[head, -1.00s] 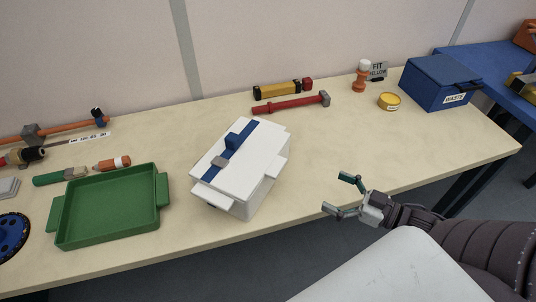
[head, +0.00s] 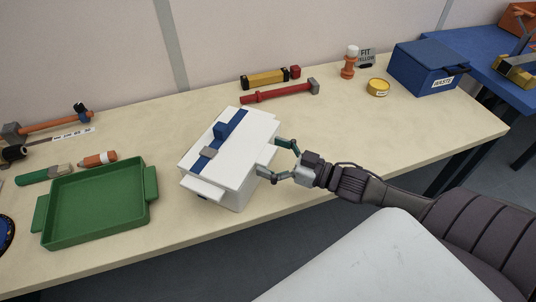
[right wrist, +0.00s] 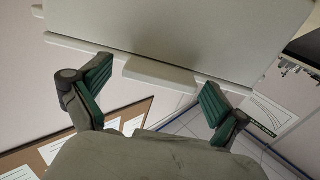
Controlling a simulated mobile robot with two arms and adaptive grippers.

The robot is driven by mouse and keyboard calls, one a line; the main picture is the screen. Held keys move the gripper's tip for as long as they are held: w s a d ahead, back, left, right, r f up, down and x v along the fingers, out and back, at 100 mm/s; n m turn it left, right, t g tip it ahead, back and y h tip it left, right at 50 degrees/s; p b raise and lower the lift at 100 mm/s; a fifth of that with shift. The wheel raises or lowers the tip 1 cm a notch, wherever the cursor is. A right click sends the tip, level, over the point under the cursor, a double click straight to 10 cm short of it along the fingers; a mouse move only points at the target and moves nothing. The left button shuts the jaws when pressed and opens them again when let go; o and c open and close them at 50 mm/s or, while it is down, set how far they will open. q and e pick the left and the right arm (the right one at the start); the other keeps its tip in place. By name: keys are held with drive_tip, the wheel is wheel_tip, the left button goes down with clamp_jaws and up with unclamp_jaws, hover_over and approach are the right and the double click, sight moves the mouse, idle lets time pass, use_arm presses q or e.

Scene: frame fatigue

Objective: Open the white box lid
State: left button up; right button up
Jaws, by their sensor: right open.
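The white box (head: 228,165) stands on the table with its white lid down. My left gripper is not in view.
A green tray (head: 97,205) lies left of the box. Behind the box are a red hammer (head: 280,92) and a yellow level (head: 264,77). A blue waste bin (head: 428,66) and a yellow tin (head: 378,87) stand at the right. The table's front edge is close to the box.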

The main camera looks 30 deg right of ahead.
drive_tip(key=shift+w+a, duration=0.2)
drive_tip(key=shift+w, duration=0.1)
drive_tip(key=shift+c, duration=0.2)
